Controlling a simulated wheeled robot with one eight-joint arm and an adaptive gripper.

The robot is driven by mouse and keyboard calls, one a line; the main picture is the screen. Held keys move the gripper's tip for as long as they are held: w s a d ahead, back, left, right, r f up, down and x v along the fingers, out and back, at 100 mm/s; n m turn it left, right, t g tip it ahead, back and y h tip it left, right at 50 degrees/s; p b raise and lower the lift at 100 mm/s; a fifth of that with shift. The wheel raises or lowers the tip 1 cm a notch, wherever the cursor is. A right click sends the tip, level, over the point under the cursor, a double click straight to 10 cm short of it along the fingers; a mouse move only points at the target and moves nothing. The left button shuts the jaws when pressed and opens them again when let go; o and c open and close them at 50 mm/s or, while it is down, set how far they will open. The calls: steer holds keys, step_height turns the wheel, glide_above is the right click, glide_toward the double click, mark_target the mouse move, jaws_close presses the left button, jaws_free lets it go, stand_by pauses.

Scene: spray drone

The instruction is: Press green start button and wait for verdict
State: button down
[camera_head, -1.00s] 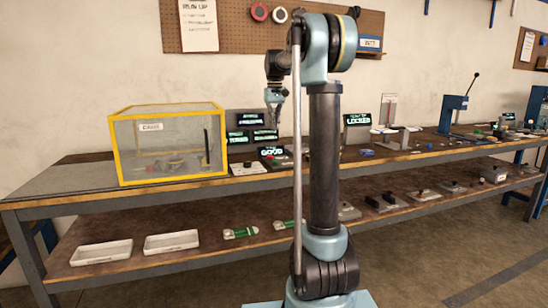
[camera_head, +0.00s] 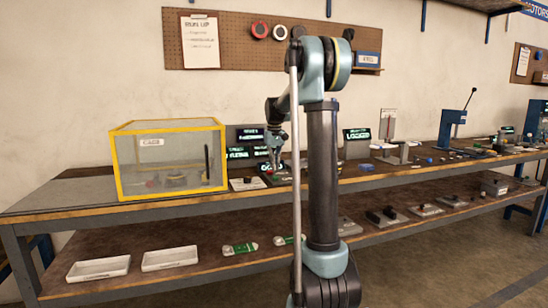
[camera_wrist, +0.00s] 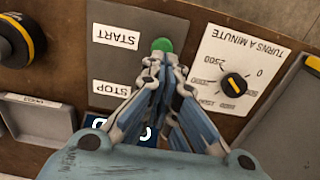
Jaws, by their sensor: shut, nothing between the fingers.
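The green start button (camera_wrist: 162,45) shows in the wrist view beside the START label (camera_wrist: 116,39). My gripper (camera_wrist: 165,62) is shut and empty, its fingertips right at the near edge of the button and covering part of it. I cannot tell whether they touch or press it.
A dial marked turns a minute (camera_wrist: 234,84) lies right of the button. A black knob (camera_wrist: 14,42) and a grey tray (camera_wrist: 38,122) lie to the left. A yellow-framed clear cage (camera_head: 120,165) stands left of my gripper on the bench. Other lit displays (camera_head: 238,152) stand behind it.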

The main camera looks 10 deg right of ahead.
mark_target(276, 178)
steer(key=shift+f, duration=1.35)
